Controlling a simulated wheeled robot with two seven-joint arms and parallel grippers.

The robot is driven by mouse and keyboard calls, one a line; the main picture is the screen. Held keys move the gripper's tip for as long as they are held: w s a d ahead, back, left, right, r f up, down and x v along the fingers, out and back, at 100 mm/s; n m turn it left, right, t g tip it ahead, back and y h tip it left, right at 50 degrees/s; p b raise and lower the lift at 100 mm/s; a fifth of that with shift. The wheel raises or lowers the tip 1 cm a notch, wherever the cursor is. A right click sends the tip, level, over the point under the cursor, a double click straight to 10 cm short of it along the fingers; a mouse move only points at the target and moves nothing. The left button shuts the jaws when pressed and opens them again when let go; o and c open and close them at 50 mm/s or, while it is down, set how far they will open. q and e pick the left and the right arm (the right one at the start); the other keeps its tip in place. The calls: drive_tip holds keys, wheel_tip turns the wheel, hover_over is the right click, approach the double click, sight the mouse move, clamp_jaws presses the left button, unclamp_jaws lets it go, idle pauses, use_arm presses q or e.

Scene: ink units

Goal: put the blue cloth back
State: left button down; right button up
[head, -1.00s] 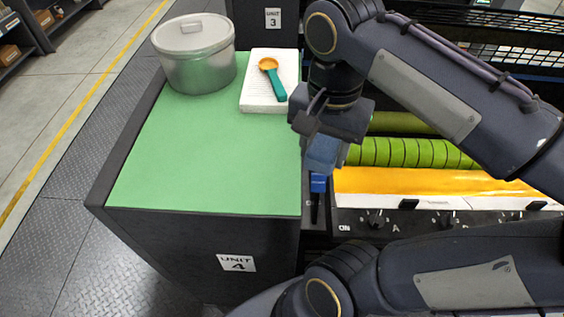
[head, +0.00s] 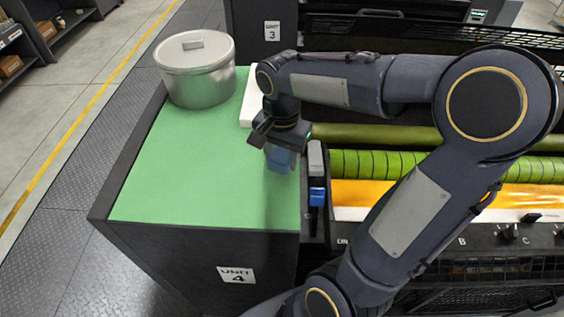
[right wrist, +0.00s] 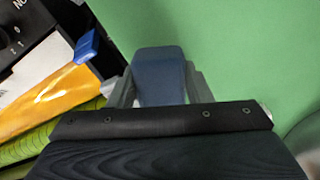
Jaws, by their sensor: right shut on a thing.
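The blue cloth (head: 279,159) is a small, dull blue, block-like piece in the jaws of my right gripper (head: 281,150). In the head view it is over the right part of the green top (head: 180,180) of unit 4, near its right edge. In the right wrist view the cloth (right wrist: 158,75) sticks out between the grey fingers (right wrist: 160,92), with green behind it. I cannot tell whether it touches the top. My right gripper is shut on it. My left gripper is not in view.
A lidded metal pot (head: 195,75) stands at the far left of the green top. A white pad (head: 252,103) behind my arm is partly hidden. Right of the top are a bright blue piece (head: 317,196), rollers (head: 400,162) and knobs (head: 507,231). The top's front left is clear.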

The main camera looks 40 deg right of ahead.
sight(282, 166)
drive_tip(key=shift+f, duration=1.45)
drive_tip(key=shift+f, duration=0.2)
drive_tip(key=o, duration=1)
drive_tip(key=shift+c, duration=0.2)
drive_tip(key=shift+r, duration=0.1)
